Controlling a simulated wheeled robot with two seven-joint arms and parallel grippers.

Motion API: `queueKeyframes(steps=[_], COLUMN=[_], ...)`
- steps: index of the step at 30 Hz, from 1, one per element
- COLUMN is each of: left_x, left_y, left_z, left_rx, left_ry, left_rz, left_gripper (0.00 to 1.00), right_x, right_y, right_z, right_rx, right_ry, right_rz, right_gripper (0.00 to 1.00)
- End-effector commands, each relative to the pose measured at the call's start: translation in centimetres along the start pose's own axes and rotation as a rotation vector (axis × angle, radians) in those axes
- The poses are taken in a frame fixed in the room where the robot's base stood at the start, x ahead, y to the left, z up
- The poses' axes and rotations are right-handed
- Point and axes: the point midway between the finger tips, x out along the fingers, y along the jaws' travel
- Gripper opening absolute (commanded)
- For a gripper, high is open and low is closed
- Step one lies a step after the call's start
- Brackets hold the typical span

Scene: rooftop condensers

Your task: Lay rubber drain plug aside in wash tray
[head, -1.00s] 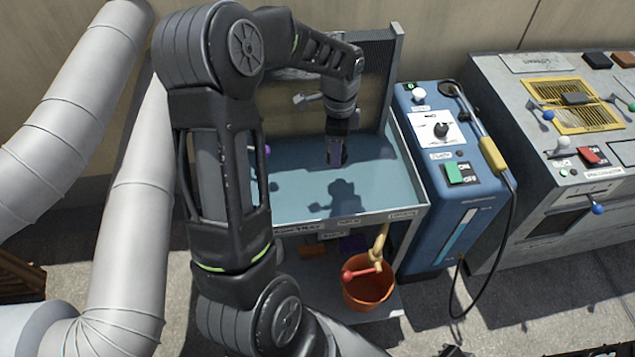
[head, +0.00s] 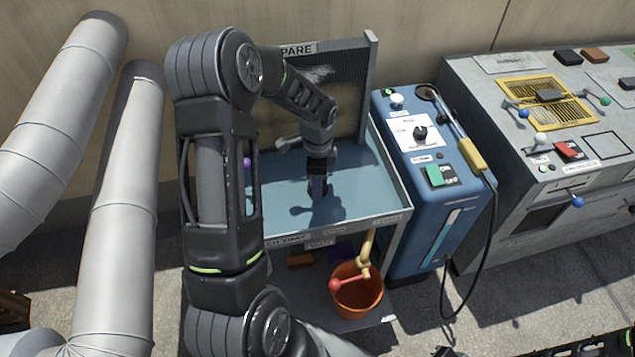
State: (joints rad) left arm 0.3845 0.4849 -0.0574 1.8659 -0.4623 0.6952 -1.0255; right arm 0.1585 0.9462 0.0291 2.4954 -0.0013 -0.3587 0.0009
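The wash tray (head: 368,185) is a blue-floored basin with a pale rim, standing on a frame against the wall. My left arm reaches over it from the left. My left gripper (head: 318,192) points down into the tray, close above its floor, with its shadow beside it. Its fingers are dark and small here, and I cannot tell whether they hold anything. I cannot make out the rubber drain plug; the gripper or arm may hide it. A dark piece at the bottom edge (head: 449,351) may be part of my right gripper, mostly cut off.
An orange bucket (head: 356,297) stands on the shelf below the tray, under a yellowish spout with a red ball-ended handle. A blue machine (head: 425,180) with a hose stands right of the tray, then a grey console (head: 480,85). Large pale pipes (head: 120,210) rise at left.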

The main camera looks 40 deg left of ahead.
Motion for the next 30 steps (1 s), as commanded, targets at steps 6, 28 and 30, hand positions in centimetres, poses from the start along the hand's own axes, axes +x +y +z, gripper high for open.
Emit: queueKeyframes(steps=[6,28,30], left_x=[0.65,0.92,0.77], left_y=[-0.05,-0.03,-0.04], left_z=[-0.01,-0.02,-0.02], left_rx=[0.0,0.0,0.0], left_ry=[0.0,0.001,0.001], left_rz=[-0.002,-0.001,-0.002], left_gripper=[0.08,0.7,0.7], right_x=[-0.02,0.19,0.07], right_y=[-0.01,0.07,0.03], right_z=[0.0,0.0,0.0], right_rx=[0.0,0.0,0.0], right_ry=[0.0,0.0,0.0], right_rz=[0.0,0.0,0.0], right_gripper=[0.0,0.0,0.0])
